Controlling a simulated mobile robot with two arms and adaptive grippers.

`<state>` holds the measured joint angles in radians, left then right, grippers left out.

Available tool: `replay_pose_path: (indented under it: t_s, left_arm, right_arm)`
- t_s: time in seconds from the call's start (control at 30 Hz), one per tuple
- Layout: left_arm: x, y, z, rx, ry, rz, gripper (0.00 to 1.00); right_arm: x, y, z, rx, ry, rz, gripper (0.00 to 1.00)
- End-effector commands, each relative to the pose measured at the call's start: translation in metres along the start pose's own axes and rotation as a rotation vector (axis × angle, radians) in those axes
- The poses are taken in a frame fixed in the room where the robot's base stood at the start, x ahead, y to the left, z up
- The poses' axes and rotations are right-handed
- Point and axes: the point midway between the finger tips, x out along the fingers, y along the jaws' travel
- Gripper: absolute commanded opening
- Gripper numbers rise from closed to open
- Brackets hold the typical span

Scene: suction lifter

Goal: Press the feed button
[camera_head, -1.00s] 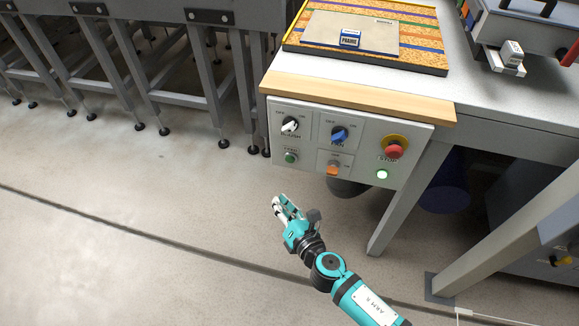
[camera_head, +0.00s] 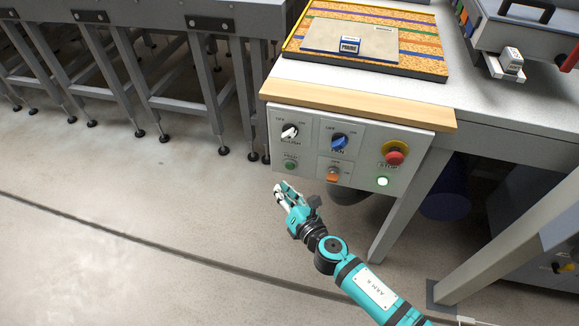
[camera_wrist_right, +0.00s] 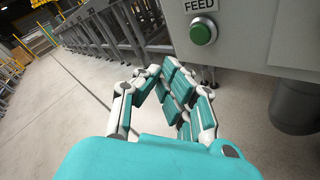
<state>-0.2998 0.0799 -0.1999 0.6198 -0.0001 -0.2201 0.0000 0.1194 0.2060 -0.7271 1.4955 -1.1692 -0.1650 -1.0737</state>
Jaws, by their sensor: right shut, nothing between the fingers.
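The green feed button (camera_head: 290,165) sits at the lower left of the grey control panel (camera_head: 310,173) under the table's wooden edge. In the right wrist view the button (camera_wrist_right: 203,32) shows at the upper right, under a FEED label (camera_wrist_right: 199,5). My right gripper (camera_head: 280,188) is shut and empty. It is just below the button in the head view, and its fingertips (camera_wrist_right: 160,66) are to the left of and below the button in the wrist view. They look apart from the panel. My left gripper is not in view.
The panel also has a white knob (camera_head: 290,131), a blue knob (camera_head: 340,141), an orange switch (camera_head: 333,174), a red stop button (camera_head: 394,154) and a lit button (camera_head: 382,181). A table leg (camera_head: 400,215) stands to the right. The floor at left is free.

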Motion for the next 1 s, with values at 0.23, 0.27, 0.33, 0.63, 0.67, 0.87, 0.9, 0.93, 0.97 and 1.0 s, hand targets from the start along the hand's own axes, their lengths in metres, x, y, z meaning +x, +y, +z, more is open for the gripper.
replay_pose_path:
  t_s: [0.23, 0.27, 0.33, 0.63, 0.67, 0.87, 0.9, 0.93, 0.97, 1.0]
  left_arm:
    - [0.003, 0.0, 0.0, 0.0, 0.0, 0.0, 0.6]
    - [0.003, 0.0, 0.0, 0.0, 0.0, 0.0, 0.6]
    - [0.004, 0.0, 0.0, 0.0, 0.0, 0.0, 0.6]
    - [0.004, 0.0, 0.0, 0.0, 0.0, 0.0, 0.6]
    - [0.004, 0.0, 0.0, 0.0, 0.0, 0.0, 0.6]
    - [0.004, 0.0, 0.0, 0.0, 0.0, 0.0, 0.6]
    - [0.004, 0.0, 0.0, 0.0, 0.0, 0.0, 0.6]
    - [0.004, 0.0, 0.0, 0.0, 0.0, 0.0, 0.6]
    - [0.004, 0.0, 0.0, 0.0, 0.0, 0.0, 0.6]
    - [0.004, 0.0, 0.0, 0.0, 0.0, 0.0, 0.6]
  right_arm:
    - [0.019, -0.014, 0.014, 0.001, 0.0, 0.001, 0.0]
    - [0.021, -0.015, 0.015, 0.001, -0.001, 0.001, 0.0]
    - [0.023, -0.017, 0.017, 0.001, 0.0, 0.001, 0.0]
    - [0.025, -0.018, 0.018, 0.002, 0.0, 0.001, 0.0]
    - [0.025, -0.018, 0.018, 0.002, 0.0, 0.001, 0.0]
    - [0.025, -0.018, 0.018, 0.001, 0.0, 0.001, 0.0]
    - [0.025, -0.018, 0.018, 0.001, 0.0, 0.001, 0.0]
    - [0.025, -0.018, 0.018, 0.001, 0.0, 0.001, 0.0]
    - [0.025, -0.018, 0.018, 0.001, 0.0, 0.001, 0.0]
    - [0.025, -0.018, 0.018, 0.001, 0.0, 0.001, 0.0]
